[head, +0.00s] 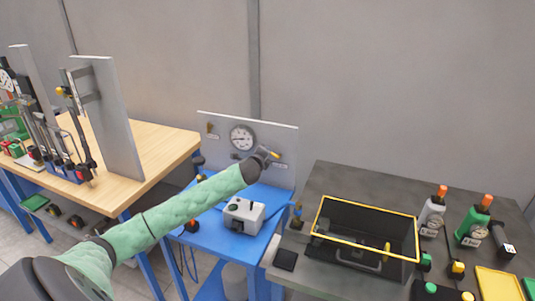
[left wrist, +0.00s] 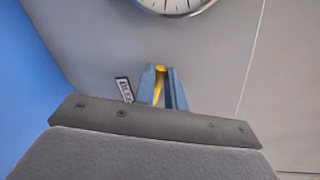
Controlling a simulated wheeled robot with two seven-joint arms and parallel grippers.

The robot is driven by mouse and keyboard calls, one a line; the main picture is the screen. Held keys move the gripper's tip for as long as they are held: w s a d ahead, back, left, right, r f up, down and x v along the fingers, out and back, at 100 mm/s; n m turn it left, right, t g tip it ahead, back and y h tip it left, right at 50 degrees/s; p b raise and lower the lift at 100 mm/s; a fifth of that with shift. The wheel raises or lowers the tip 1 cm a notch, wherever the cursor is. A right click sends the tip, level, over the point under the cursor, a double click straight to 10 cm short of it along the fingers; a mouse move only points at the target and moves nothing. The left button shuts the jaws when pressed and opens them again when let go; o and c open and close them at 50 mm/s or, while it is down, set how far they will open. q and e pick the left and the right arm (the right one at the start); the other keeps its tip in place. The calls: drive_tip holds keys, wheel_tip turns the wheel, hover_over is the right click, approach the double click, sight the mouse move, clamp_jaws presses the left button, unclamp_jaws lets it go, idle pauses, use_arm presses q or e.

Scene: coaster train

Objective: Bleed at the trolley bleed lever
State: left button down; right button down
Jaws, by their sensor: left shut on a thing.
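The blue trolley (head: 222,240) stands in the middle of the head view with an upright grey panel (head: 270,134) at its back. A round gauge (head: 242,138) is on the panel, and its lower rim shows in the left wrist view (left wrist: 176,10). My left gripper (head: 270,154) is at the panel, right of and below the gauge. Its fingers (left wrist: 163,88) are shut on a yellow lever (left wrist: 159,86), mostly hidden between them; the lever's tip (head: 275,155) shows in the head view. A small label (left wrist: 124,89) is beside the fingers. My right gripper is out of view.
A grey box (head: 243,215) sits on the trolley below my left arm. A dark bench at right holds a yellow-rimmed black bin (head: 367,218) and bottles (head: 473,222). A wooden bench (head: 165,150) stands at left.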

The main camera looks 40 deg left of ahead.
use_arm(q)
drive_tip(key=f+n, duration=0.1)
drive_tip(key=n, duration=0.1)
drive_tip(key=f+n+h+b, duration=0.1)
drive_tip(key=shift+s+a+f+n, duration=0.1)
drive_tip(key=shift+a+n, duration=0.25)
drive_tip(key=shift+n, duration=0.05)
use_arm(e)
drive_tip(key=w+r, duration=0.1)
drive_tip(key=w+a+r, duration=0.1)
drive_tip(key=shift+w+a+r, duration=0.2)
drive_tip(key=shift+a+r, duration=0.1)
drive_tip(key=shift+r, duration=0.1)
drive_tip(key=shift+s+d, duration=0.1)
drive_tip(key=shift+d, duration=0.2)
use_arm(q)
drive_tip(key=c, duration=1.5)
unclamp_jaws()
drive_tip(key=shift+o, duration=0.2)
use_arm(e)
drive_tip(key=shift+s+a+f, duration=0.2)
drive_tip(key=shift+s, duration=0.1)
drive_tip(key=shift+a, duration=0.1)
use_arm(q)
drive_tip(key=shift+s, duration=0.1)
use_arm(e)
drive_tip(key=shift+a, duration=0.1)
